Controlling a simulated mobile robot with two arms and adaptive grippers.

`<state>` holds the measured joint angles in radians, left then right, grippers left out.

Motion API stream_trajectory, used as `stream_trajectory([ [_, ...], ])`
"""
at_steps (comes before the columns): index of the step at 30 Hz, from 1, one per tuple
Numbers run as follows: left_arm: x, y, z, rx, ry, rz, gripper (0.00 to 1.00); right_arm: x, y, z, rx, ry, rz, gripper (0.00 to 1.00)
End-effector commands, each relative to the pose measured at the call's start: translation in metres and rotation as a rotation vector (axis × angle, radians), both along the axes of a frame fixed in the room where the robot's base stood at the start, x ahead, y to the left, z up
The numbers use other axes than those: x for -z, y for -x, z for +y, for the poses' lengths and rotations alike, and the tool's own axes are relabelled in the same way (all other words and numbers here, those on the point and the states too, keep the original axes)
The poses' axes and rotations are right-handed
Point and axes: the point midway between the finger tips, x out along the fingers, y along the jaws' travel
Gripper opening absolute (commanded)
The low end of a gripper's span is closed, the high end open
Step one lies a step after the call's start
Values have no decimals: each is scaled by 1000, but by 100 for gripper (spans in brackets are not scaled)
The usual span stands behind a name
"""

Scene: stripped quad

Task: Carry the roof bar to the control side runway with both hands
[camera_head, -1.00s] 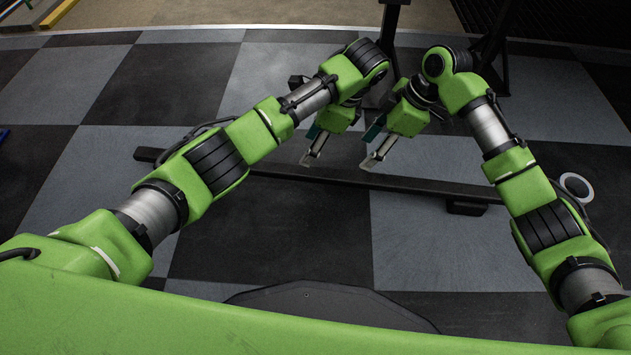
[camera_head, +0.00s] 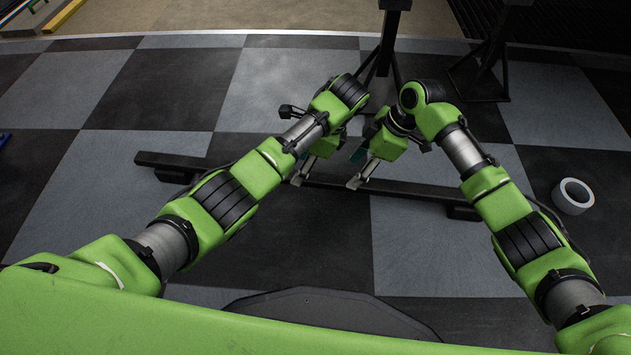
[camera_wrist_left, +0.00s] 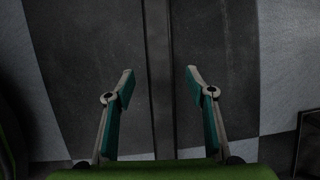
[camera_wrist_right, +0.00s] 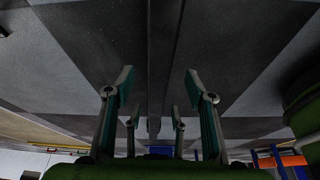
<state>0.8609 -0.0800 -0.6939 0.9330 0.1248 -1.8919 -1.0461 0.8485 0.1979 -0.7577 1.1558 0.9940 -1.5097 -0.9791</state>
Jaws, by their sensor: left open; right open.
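The roof bar (camera_head: 235,172) is a long dark bar lying low across the checkered floor, tilted slightly down to the right; its middle is partly hidden by my arms. My left gripper (camera_head: 300,180) is open and empty over the bar near its middle. My right gripper (camera_head: 358,184) is open and empty just to the right, close to the left one. In the left wrist view the bar (camera_wrist_left: 158,60) runs lengthwise between the spread fingers (camera_wrist_left: 160,84). In the right wrist view the bar (camera_wrist_right: 164,60) also runs between the open fingers (camera_wrist_right: 160,84). Contact cannot be told.
A black stand (camera_head: 388,40) rises beyond my grippers, and another (camera_head: 490,65) stands to its right. A roll of tape (camera_head: 573,196) lies on the floor right of my right arm. A blue object (camera_head: 4,138) shows at the left edge.

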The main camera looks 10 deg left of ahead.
Motion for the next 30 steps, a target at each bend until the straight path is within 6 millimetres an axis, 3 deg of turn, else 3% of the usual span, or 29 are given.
stream_trajectory([
  [6, 37, 1, 16, -1, -2, 2, 50, 38, 1, 16, 0, 1, 2, 50],
  [12, 58, 0, 24, 0, -1, 1, 50, 59, 0, 24, 0, 0, 1, 50],
  [25, 65, 0, 27, 0, 0, -1, 50, 65, 0, 27, 0, 0, -1, 50],
  [30, 65, 0, 27, 0, 0, -1, 6, 65, 0, 27, 0, 0, 0, 6],
])
